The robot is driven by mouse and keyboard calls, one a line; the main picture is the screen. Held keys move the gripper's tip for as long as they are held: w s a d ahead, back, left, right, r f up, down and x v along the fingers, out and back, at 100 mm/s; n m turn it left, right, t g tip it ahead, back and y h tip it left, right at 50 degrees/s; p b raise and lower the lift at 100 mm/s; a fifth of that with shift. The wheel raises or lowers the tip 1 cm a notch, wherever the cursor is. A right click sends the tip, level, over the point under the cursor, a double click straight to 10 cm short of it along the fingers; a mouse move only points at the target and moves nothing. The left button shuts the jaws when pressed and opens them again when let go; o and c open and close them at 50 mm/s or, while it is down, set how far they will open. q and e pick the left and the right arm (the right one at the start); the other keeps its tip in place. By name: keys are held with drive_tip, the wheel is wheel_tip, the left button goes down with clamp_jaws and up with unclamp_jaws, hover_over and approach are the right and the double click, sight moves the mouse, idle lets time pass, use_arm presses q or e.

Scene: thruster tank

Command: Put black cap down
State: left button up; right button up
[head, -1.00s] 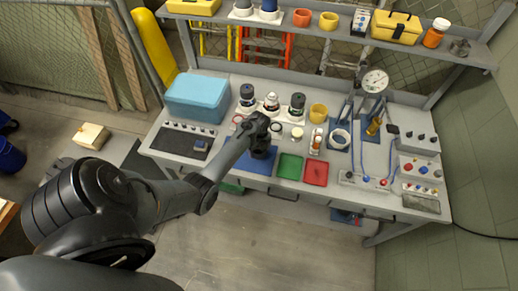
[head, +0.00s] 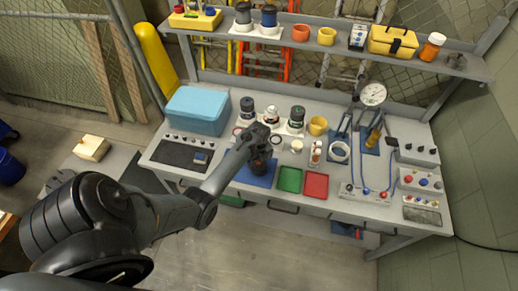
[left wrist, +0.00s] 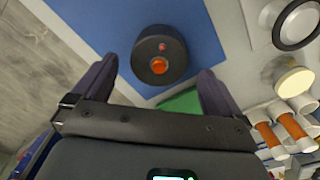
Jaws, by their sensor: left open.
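The black cap (left wrist: 160,55) is a short dark cylinder with an orange-red centre, resting on the blue mat (left wrist: 90,20) in the left wrist view. My left gripper (left wrist: 158,69) is open, its two fingers apart on either side of the cap, with visible gaps. In the head view the gripper (head: 260,150) is over the blue mat (head: 249,180) at the bench's front, and the cap (head: 259,167) shows dark just under it. My right gripper is not in view.
A green tray (head: 289,180) and a red tray (head: 315,186) lie right of the mat. Several dark-lidded jars (head: 272,114) stand behind. A blue box (head: 197,110) is at the left. Small bottles (head: 316,153) and a yellow cup (head: 318,125) stand to the right.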

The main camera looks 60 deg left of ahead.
sight(259, 164)
use_arm(q)
wheel_tip(259, 164, up, 11)
idle(0.4)
drive_tip(key=shift+s+f, duration=0.1)
